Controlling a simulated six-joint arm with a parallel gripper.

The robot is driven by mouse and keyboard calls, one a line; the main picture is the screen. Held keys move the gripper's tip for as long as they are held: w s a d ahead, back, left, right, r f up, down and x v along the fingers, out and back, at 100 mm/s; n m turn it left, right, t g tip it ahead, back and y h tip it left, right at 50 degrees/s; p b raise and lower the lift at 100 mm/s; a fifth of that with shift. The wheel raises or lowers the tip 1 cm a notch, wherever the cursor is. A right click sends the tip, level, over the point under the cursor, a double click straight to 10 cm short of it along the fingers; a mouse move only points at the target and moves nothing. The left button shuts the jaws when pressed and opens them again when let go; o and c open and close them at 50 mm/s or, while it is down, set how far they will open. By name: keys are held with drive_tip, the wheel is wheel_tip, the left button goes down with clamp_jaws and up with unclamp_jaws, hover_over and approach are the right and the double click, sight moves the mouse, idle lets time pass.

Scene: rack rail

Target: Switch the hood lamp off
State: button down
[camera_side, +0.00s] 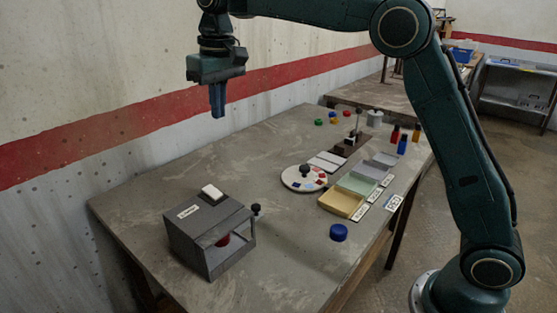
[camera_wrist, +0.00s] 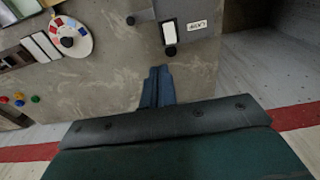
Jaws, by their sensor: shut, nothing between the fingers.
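The hood is a dark grey box (camera_side: 208,240) with an open front, on the near left of the table in the side view. A white switch (camera_side: 212,192) sits on its top beside a white label (camera_side: 188,211). In the wrist view the switch (camera_wrist: 168,33) and label (camera_wrist: 197,25) are at the top. A red round thing (camera_side: 223,240) is partly visible inside. I cannot tell whether the lamp is lit. My gripper (camera_side: 218,114) is shut and empty, pointing down, high above the table and apart from the hood. Its blue fingers (camera_wrist: 158,73) also show in the wrist view.
A dark knob (camera_side: 256,209) stands beside the hood. A blue round cap (camera_side: 338,232), a round dial (camera_side: 304,177) and coloured trays (camera_side: 342,202) lie to the right. Several small coloured pieces and bottles are farther back. The left rear table is clear.

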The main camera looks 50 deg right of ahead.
drive_tip(key=s+d+t, duration=0.1)
drive_tip(key=s+d, duration=0.2)
drive_tip(key=s, duration=1)
drive_tip(key=s+d+t, duration=0.2)
drive_tip(key=s+d, duration=0.1)
drive_tip(key=s, duration=0.9)
drive_tip(key=shift+s+d+r, duration=0.35)
drive_tip(key=shift+d, duration=0.05)
idle(0.4)
drive_tip(key=s+d+f+t, duration=0.1)
drive_tip(key=s+f, duration=0.5)
drive_tip(key=s, duration=0.2)
drive_tip(key=shift+s+f+t, duration=0.3)
drive_tip(key=shift+s+f, duration=0.05)
drive_tip(key=shift+s, duration=0.05)
drive_tip(key=shift+d, duration=0.1)
idle(0.7)
